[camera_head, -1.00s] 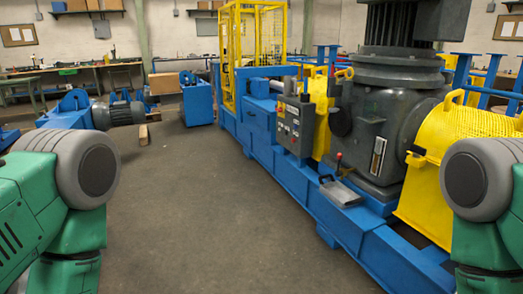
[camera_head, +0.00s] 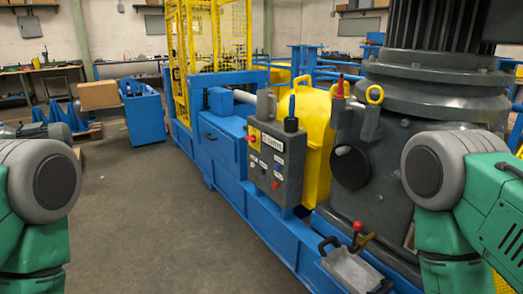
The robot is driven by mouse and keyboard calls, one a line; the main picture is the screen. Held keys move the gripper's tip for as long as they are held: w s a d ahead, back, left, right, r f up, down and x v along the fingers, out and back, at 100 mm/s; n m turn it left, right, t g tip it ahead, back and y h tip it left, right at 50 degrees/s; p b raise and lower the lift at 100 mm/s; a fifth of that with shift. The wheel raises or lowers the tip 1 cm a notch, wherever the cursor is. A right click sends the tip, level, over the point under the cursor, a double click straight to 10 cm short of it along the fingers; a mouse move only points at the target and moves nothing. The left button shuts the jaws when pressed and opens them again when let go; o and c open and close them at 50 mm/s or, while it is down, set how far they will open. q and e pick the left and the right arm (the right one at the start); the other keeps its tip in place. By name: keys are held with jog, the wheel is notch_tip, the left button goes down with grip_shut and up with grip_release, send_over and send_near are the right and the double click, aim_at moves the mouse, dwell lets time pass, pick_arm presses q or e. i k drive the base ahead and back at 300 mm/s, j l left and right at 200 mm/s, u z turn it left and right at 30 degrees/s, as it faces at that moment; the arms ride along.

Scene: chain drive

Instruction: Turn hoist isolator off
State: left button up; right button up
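A dark grey control box (camera_head: 292,165) stands on the side of the blue machine frame, near the middle of the camera_head view. Its front has a pale label, several small buttons and a yellow plate (camera_head: 254,133) at the upper left with a red knob by it. This may be the hoist isolator; its lettering and setting are too small to read. My green and grey arm links show at the lower left and right, apart from the box. Both grippers are out of view.
The blue frame (camera_head: 245,205) runs diagonally beside open grey floor (camera_head: 150,220). A large dark gearbox (camera_head: 380,160) stands right of the box. A red-knobbed lever (camera_head: 357,228) and a grey metal plate (camera_head: 350,268) are low in front. A yellow cage (camera_head: 210,40) stands behind.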

aim_at(253, 139)
jog(key=i, duration=0.25)
jog(key=i+j+z, duration=0.1)
jog(key=z, duration=0.35)
jog(key=i+j+z, duration=0.15)
jog(key=z, duration=0.25)
jog(key=i+j+z, duration=0.1)
jog(key=z, duration=0.35)
jog(key=k+j, duration=0.05)
jog(key=j, duration=0.05)
